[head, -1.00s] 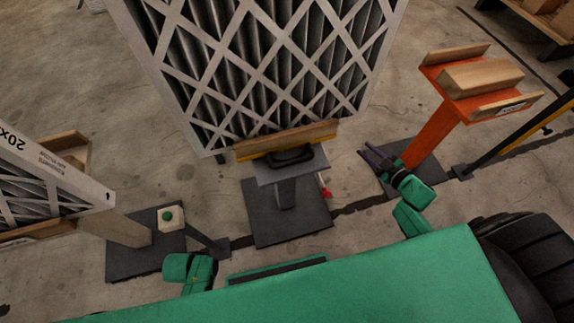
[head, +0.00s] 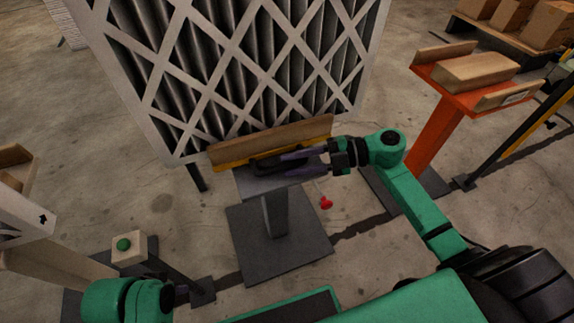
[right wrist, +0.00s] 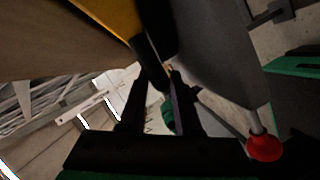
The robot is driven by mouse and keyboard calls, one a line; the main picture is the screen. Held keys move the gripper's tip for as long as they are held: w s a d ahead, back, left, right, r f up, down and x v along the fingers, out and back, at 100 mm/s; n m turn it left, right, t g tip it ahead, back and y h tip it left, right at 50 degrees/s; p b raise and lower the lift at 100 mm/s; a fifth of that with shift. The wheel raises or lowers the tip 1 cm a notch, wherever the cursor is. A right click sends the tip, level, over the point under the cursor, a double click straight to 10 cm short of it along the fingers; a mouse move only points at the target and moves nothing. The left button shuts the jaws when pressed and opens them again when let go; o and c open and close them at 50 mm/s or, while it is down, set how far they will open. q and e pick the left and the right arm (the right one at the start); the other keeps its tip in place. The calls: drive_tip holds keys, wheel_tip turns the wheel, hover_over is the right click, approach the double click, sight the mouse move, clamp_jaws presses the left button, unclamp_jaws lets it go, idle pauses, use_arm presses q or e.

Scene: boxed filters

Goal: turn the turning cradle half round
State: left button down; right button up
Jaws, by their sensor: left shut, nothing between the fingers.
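The turning cradle (head: 225,166) has a yellow edge and a wooden ledge (head: 285,137), and stands on a dark grey post. A large pleated filter (head: 235,75) stands upright on it. A black handle (head: 262,168) is on the cradle's near side. My right gripper (head: 285,164) reaches in from the right, its fingers apart and beside the handle. In the right wrist view its fingers (right wrist: 160,82) are spread near a dark bar (right wrist: 152,62); I cannot tell whether they touch it. My left gripper (head: 182,291) is low at the left, shut and empty, partly hidden by its wrist.
A red knob (head: 326,203) sticks out below the cradle. An orange stand (head: 440,120) with wood is at right. A pallet of cartons (head: 510,20) is behind.

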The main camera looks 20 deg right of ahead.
drive_tip(key=shift+x, duration=0.9)
clamp_jaws()
idle(0.7)
